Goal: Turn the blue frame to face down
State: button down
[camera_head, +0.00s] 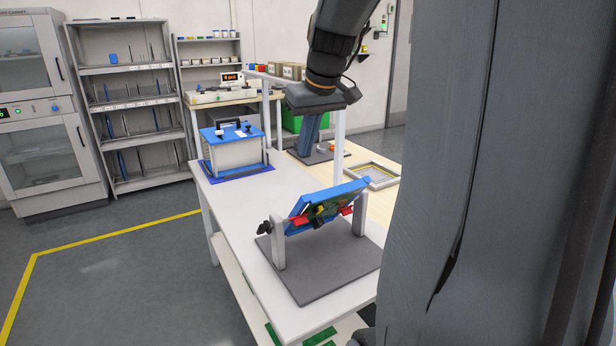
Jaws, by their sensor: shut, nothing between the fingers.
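The blue frame (300,208) is held between two grey posts on a grey base plate (316,283) on the white table. It is tilted, neither flat nor fully upright. The side towards me shows a green board with red, black and yellow parts. A black knob (264,228) sticks out at the left post. My gripper (317,99) is shut and empty, in the air above and behind the frame, well apart from it. Its fingertips are hard to make out against the blue-grey stand behind.
A grey box with a blue lid (236,151) stands at the table's far left. Shelves (128,110) and a cabinet (46,120) line the wall. The floor at left is clear.

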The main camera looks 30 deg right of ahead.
jog(key=f+p, duration=0.1)
jog(key=f, duration=0.2)
jog(key=f+p, duration=0.1)
jog(key=f, duration=0.4)
jog(key=shift+w+f+p, duration=0.4)
jog(key=shift+s+f, duration=0.55)
jog(key=shift+f+b, duration=0.15)
jog(key=shift+b, duration=0.15)
